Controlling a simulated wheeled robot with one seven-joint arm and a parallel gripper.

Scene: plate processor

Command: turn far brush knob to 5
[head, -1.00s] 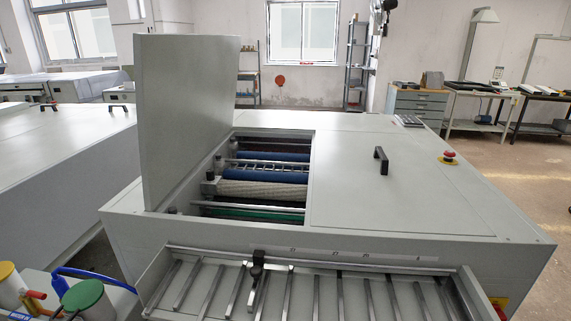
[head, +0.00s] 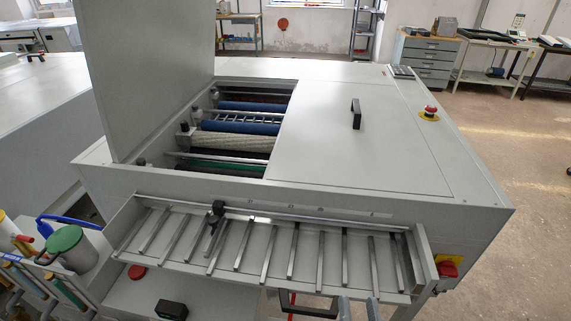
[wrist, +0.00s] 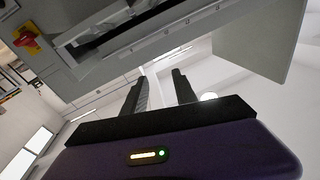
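The plate processor (head: 350,155) has its left lid (head: 150,80) standing open. In the head view, small grey knobs sit along the left end of the rollers inside. The far knob (head: 214,94) is by the far blue brush roller (head: 250,107), and another knob (head: 196,115) is by the nearer blue roller (head: 240,127). The dial marks are too small to read. My gripper (wrist: 160,78) shows in the wrist view with its two dark fingers apart and nothing between them. It is below the machine's front rack, away from the knobs.
A slatted feed rack (head: 260,245) juts from the front of the machine. A closed right cover with a black handle (head: 356,114) and a red emergency button (head: 430,112) are on top. Bottles and a green-lidded jug (head: 70,245) stand at the lower left. Floor is free at right.

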